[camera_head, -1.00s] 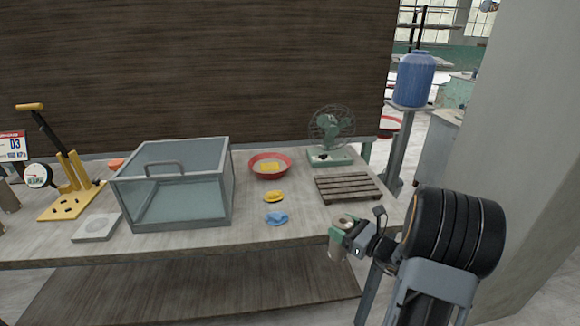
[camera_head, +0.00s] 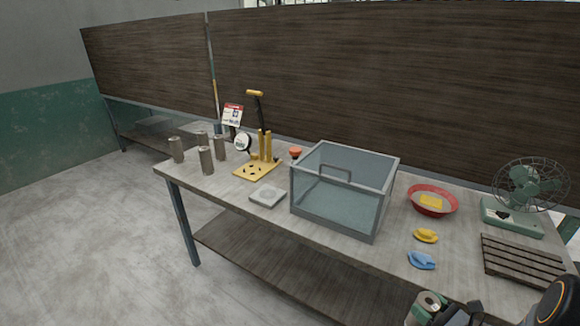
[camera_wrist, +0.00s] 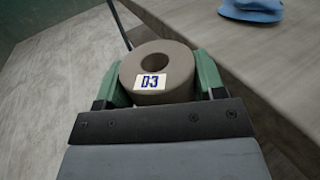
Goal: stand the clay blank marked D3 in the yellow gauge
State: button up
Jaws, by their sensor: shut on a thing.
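My gripper (camera_wrist: 163,82) is shut on the clay blank marked D3 (camera_wrist: 155,57), a grey-brown cylinder with a round hole in its top and a white D3 label. In the head view my gripper (camera_head: 428,306) and the blank show at the bottom right, by the table's front edge. The wrist view shows the floor to the left of the blank and the tabletop to the right. The yellow gauge (camera_head: 243,174) stands on the table left of the glass case, with yellow posts, a black lever with a yellow handle, and a round dial. A sign stands behind it.
Several clay cylinders (camera_head: 206,161) stand left of the gauge. A glass case (camera_head: 333,217) sits mid-table, with a grey square plate (camera_head: 267,195) to its left. A red bowl (camera_head: 432,211), yellow and blue cloths (camera_head: 421,261), a slatted rack (camera_head: 519,262) and a fan (camera_head: 531,187) lie rightward.

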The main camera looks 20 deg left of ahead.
aim_at(252, 170)
jog(key=u, duration=0.35)
jog(key=k, duration=1.05)
jog(key=u, duration=1.8)
jog(key=i, duration=1.3)
jog(key=z, duration=0.25)
jog(key=i, duration=1.05)
jog(key=z, duration=0.85)
